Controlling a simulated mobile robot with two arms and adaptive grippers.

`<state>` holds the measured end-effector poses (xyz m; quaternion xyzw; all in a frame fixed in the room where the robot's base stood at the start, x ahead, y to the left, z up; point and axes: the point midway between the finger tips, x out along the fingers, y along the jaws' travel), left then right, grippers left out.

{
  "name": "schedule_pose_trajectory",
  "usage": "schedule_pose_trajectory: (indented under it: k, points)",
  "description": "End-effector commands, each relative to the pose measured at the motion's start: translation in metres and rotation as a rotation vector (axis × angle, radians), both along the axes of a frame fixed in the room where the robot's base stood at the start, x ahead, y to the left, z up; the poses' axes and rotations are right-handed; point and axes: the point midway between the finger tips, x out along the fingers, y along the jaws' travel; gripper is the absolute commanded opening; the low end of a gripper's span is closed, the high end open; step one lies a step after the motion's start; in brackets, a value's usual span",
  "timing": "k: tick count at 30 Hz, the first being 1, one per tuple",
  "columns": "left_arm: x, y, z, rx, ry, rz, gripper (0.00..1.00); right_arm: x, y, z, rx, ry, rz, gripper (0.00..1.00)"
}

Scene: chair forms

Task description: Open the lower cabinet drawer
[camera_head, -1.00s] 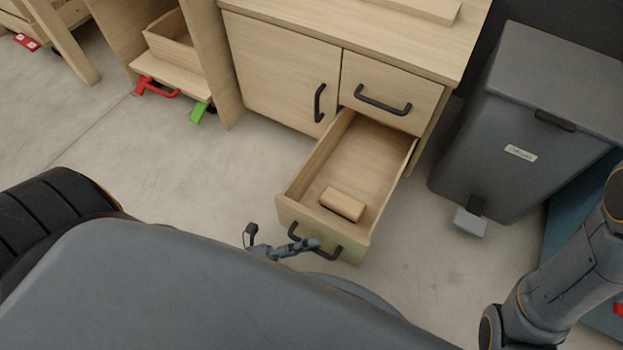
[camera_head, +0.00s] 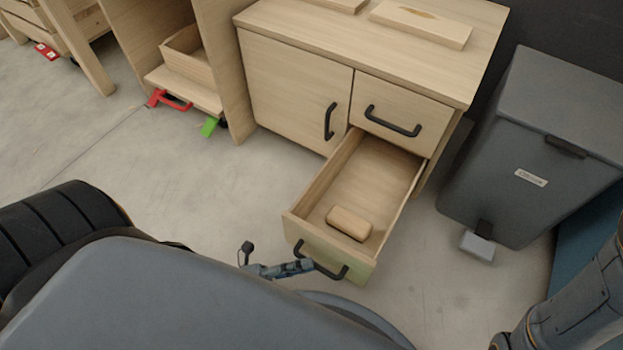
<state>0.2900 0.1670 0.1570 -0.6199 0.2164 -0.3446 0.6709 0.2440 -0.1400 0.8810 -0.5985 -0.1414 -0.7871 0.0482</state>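The lower cabinet drawer (camera_head: 322,247) is pulled well out from the wooden cabinet (camera_head: 292,92), below a closed upper drawer (camera_head: 402,108). A small wooden block (camera_head: 348,223) lies inside it. The lower drawer's black handle (camera_head: 322,270) is on its front. My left gripper (camera_head: 276,262) is at the left end of this handle, with its two fingers spread apart. One finger overlaps the handle in the picture; I cannot tell whether they touch. Part of the gripper is hidden behind my grey body. My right gripper is out of view.
A grey pedal bin (camera_head: 535,150) stands right of the cabinet. A closed door (camera_head: 295,95) is left of the drawers. Floor is clear left of the drawer.

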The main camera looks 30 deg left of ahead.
Motion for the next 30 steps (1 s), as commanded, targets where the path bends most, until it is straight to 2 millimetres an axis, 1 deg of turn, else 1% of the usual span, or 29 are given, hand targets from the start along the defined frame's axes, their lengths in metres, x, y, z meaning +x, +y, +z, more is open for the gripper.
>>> schedule_pose_trajectory:
  k: [1,6,12,18,30]
  points:
    - [-0.008,0.009,-0.003,0.002,0.005,0.000,0.35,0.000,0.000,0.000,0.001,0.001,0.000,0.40]
    - [-0.033,0.036,-0.008,0.002,0.003,0.001,0.35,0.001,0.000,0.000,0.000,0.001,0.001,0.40]
    - [-0.055,0.060,-0.012,0.001,0.003,0.001,0.35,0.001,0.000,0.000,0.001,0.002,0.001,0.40]
    - [-0.063,0.069,-0.013,-0.001,0.001,0.001,0.35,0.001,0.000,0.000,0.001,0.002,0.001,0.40]
    - [-0.063,0.069,-0.013,0.000,0.000,0.001,0.35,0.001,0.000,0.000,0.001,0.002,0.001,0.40]
